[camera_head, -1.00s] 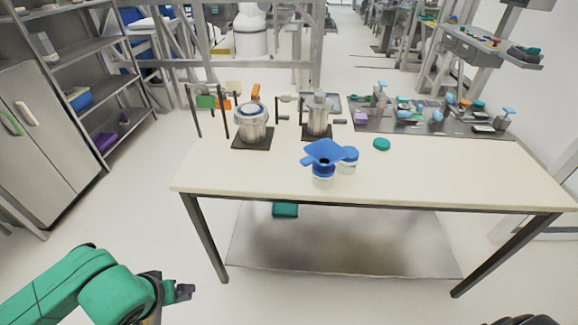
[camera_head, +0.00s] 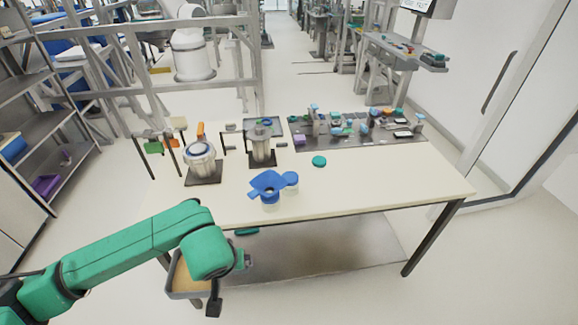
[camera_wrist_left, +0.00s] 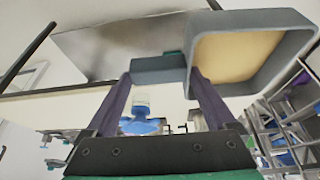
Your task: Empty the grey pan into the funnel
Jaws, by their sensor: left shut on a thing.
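The grey pan (camera_head: 171,293) is at the lower left of the head view, in front of the table and below its top, partly hidden by my left arm. Its inside is tan in the left wrist view (camera_wrist_left: 203,60). My left gripper (camera_wrist_left: 160,72) is shut on the pan's handle; in the head view the gripper (camera_head: 243,260) is partly hidden. The blue funnel (camera_head: 264,183) sits on a container near the table's front edge, and it also shows in the left wrist view (camera_wrist_left: 140,126). My right gripper is out of view.
The table (camera_head: 340,192) has clear room at its front right. A blue-lidded jar (camera_head: 291,180) stands beside the funnel. Two metal vessels (camera_head: 200,160) (camera_head: 261,146) stand behind it. A teal lid (camera_head: 319,161) lies to the right. A grey mat (camera_head: 350,132) with several small items is at the back.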

